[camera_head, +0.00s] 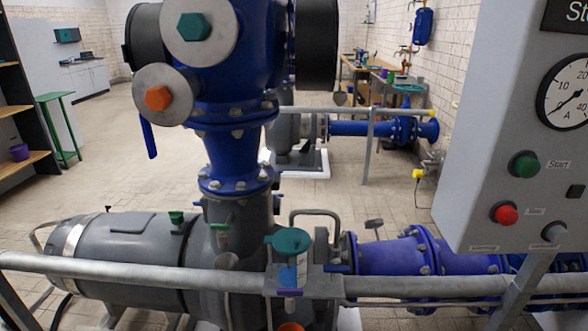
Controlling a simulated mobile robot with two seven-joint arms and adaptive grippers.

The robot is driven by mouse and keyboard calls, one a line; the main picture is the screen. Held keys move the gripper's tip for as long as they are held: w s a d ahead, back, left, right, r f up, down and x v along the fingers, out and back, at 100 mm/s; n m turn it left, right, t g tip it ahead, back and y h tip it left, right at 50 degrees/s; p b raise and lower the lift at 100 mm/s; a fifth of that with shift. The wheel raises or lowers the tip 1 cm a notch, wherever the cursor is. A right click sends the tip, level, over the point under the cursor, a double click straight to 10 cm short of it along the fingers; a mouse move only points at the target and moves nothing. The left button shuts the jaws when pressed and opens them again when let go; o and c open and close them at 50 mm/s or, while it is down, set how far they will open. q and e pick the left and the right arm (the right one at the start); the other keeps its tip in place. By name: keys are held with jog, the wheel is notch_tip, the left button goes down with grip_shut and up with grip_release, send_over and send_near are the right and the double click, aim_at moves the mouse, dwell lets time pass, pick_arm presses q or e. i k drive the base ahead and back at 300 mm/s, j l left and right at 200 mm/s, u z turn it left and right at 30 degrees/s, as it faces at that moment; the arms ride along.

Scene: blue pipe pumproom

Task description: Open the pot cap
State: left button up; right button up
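A teal round cap-like piece (288,241) shows in the head view at the lower middle, just above the grey railing. Neither of my grippers is in view.
A grey railing (140,273) crosses the front. Behind it are a grey motor (125,250) and blue pipework (390,257). A tall blue pipe (228,155) rises in the middle. A grey control box (480,150) stands close on the right. Tiled floor (80,190) is open at left.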

aim_at(289, 241)
jog(key=i+j+z, duration=0.1)
jog(key=j+z, duration=0.25)
jog(key=i+j+z, duration=0.1)
jog(key=j+z, duration=0.65)
jog(key=i+l, duration=0.05)
jog(key=l, duration=0.05)
